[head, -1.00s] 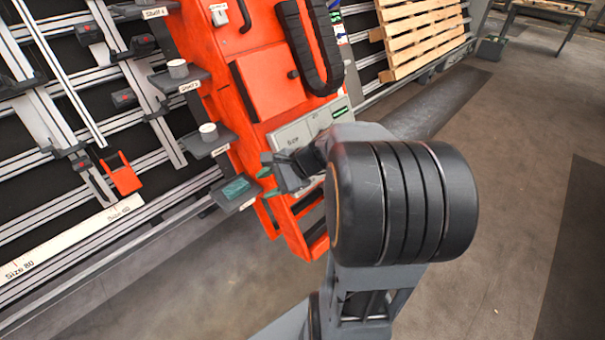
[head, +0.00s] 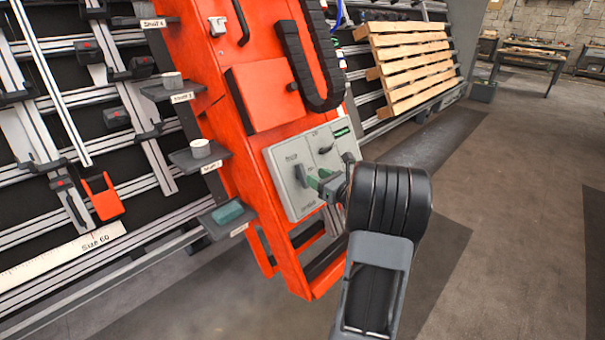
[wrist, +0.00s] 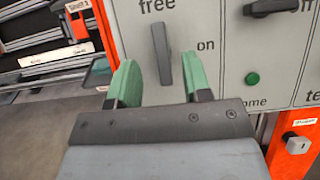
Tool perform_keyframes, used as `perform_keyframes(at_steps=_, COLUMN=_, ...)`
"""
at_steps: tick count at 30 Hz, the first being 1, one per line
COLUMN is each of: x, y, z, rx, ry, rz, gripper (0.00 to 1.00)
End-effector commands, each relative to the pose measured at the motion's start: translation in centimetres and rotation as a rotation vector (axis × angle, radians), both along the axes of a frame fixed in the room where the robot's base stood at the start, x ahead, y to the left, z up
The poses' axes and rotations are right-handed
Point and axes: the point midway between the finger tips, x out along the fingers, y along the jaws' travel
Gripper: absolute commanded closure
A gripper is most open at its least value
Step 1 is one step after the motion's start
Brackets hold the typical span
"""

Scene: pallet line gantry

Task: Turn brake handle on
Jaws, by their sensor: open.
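The dark brake handle (wrist: 161,55) sits on a light grey panel (head: 283,158) on the orange column. In the wrist view it stands nearly upright below the word "free", with "on" to its right. It also shows in the head view (head: 300,175). My gripper (wrist: 158,62) is open, with one green fingertip on each side of the handle's lower part. I see gaps at both sides, so it is not gripped. In the head view my gripper (head: 326,184) is close in front of the panel, right of the handle.
A second dark lever (wrist: 272,7), near the word "off", and a green button (wrist: 252,79) are on the panel to the right. Shelves with white cylinders (head: 200,148) and a green block (head: 228,213) jut out left of the column. Open floor lies to the right.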

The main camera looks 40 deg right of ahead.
Motion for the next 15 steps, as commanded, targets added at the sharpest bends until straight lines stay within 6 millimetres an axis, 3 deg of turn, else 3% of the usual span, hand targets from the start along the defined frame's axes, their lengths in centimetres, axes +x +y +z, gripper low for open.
perform_keyframes(at_steps=6, x=3.8, y=0.8, z=-0.2, rx=-0.002, ry=0.001, rz=0.004, gripper=0.55)
perform_keyframes(at_steps=15, x=6.5, y=1.3, z=-0.1, rx=-0.001, ry=0.001, rz=0.002, gripper=0.55)
